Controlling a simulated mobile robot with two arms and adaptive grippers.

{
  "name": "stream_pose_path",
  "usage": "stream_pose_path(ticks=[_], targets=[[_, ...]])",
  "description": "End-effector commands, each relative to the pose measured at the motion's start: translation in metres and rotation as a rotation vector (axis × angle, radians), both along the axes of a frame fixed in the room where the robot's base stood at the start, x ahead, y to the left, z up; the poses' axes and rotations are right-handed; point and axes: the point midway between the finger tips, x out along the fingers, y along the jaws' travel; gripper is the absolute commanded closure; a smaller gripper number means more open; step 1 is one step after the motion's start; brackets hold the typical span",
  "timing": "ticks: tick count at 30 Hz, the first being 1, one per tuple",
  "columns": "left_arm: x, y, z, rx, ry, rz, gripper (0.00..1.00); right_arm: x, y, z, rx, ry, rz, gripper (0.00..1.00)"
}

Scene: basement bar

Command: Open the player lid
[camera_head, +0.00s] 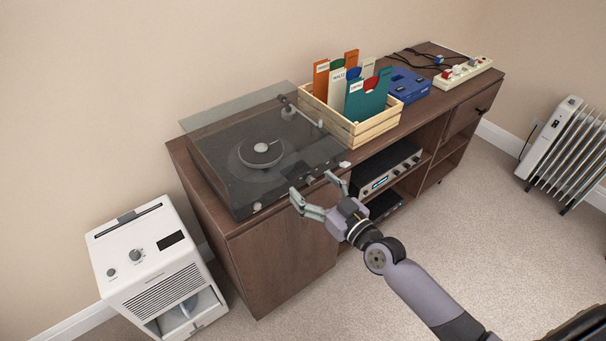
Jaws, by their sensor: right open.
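The record player (240,188) sits on the left end of the wooden cabinet, with a round platter and a tonearm at its right. Its lid (235,110) is a clear grey panel showing along the back edge, by the wall. I cannot tell its exact angle or how much of the player it covers. My right gripper (312,186) is open and empty, in front of the player's front right part. Its fingers point toward the player. I cannot tell whether they touch its edge. My left gripper is not in view.
A wooden crate (354,133) of records stands close to the player's right. A blue device (408,86) and a power strip (462,73) lie farther right on the cabinet (285,248). A white appliance (155,262) stands on the floor at left, a radiator (570,150) at right. Carpet in front is clear.

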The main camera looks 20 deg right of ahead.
Motion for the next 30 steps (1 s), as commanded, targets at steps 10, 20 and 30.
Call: stream_pose_path(ticks=[10, 20, 30], targets=[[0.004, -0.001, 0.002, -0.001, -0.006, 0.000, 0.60, 0.040, 0.015, 0.000, 0.000, 0.000, -0.001, 0.22], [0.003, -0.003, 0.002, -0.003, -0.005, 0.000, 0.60, 0.043, 0.016, 0.000, -0.001, 0.001, 0.000, 0.22], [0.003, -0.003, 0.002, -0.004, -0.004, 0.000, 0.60, 0.043, 0.015, 0.000, -0.001, 0.001, 0.000, 0.44]])
